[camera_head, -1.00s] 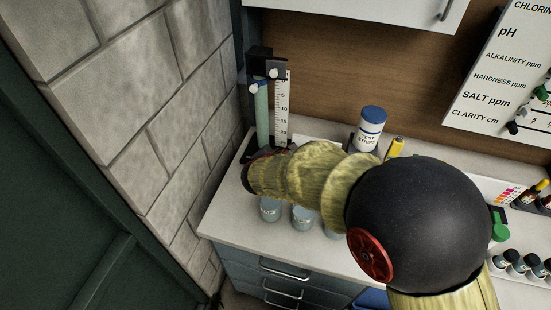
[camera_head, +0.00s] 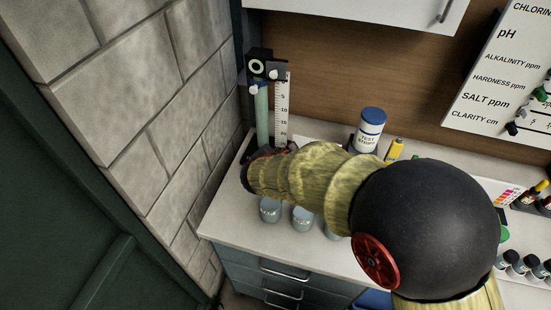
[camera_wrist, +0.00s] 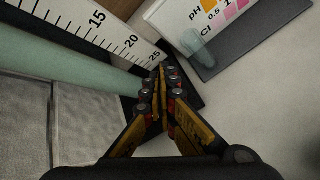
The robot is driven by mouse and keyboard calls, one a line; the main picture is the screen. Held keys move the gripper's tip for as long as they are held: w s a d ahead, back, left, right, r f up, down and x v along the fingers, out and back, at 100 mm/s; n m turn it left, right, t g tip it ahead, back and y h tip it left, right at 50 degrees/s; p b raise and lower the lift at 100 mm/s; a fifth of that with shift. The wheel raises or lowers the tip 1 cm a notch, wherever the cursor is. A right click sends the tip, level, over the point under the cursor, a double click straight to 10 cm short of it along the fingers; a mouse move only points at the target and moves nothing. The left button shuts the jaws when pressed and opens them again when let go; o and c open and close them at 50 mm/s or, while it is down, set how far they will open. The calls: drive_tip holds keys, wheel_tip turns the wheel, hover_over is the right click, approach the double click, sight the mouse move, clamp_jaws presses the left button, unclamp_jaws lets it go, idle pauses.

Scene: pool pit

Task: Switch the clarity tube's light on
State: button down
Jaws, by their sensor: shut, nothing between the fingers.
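The clarity tube (camera_head: 262,115) is a pale green upright cylinder beside a white numbered scale (camera_head: 282,105), at the back left of the counter. A black block (camera_head: 258,64) at its top shows a white ring on its front. In the wrist view the tube (camera_wrist: 70,65) and scale (camera_wrist: 95,25) slant across the upper left. My gripper (camera_wrist: 163,76) is shut and empty, its fingertips near the scale's lower end and the dark base. In the head view my arm hides the gripper and much of the tube's foot.
A stone wall (camera_head: 130,110) stands close on the left. A blue-capped test strip tub (camera_head: 369,130) and a yellow bottle (camera_head: 394,150) stand to the right. Several glass jars (camera_head: 270,209) line the counter's front.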

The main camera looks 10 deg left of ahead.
drive_tip(key=shift+r, duration=0.1)
drive_tip(key=shift+s+r+p, duration=0.2)
drive_tip(key=shift+r+p, duration=0.65)
drive_tip(key=shift+r, duration=0.35)
drive_tip(key=shift+s+r+p, duration=0.15)
drive_tip(key=shift+r+p, duration=0.65)
drive_tip(key=shift+r, duration=0.4)
